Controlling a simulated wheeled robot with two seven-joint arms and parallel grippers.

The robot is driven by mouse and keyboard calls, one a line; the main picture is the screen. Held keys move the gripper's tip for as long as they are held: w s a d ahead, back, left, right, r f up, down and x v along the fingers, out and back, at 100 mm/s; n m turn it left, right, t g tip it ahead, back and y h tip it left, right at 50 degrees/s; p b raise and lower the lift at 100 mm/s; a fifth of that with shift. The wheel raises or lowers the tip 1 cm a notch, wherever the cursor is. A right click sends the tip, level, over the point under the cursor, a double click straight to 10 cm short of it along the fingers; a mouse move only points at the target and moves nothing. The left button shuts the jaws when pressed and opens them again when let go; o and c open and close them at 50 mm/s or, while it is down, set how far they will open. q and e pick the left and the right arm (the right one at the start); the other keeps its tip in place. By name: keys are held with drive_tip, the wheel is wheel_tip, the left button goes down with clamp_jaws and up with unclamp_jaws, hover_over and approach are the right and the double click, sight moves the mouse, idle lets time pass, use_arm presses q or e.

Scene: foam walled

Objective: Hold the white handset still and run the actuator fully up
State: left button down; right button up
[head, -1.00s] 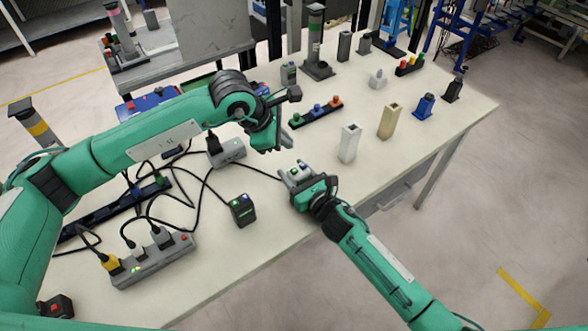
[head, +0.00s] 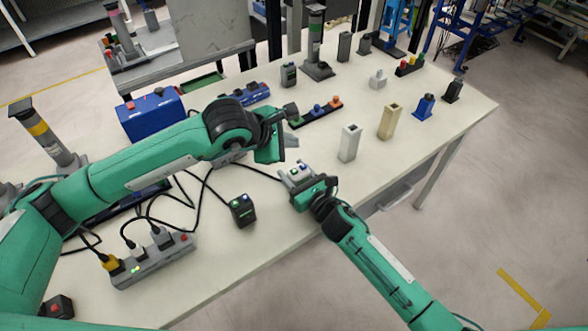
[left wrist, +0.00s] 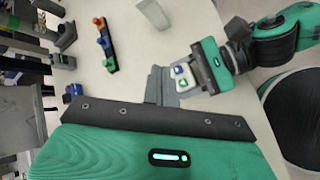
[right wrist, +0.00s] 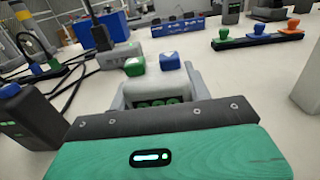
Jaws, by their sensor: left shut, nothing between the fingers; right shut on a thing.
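The white handset (head: 297,171) has a green and a blue button on top. It is in the jaws of my right gripper (head: 304,183), just above or on the table's front edge; I cannot tell which. It also shows in the left wrist view (left wrist: 184,76) and in the right wrist view (right wrist: 152,88), buttons upward. My left gripper (head: 283,146) is shut and empty, a little behind and above the handset, apart from it. Column actuators stand at the back with a green band (head: 316,42) and at the left with a yellow band (head: 44,128); I cannot tell which one the handset drives.
A black handset (head: 242,210), a power strip (head: 150,262) and cables lie left. A blue box (head: 150,116) stands behind my left arm. A button bar (head: 318,112), a white block (head: 349,143) and a beige block (head: 389,121) stand right. The front-middle table is clear.

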sight(294, 171)
use_arm(q)
drive_tip(key=shift+f, duration=3.5)
drive_tip(key=shift+f, duration=0.4)
drive_tip(key=shift+f, duration=0.5)
idle(1.4)
drive_tip(key=shift+r, duration=0.15)
idle(1.4)
drive_tip(key=shift+r, duration=0.8)
drive_tip(key=shift+r, duration=0.1)
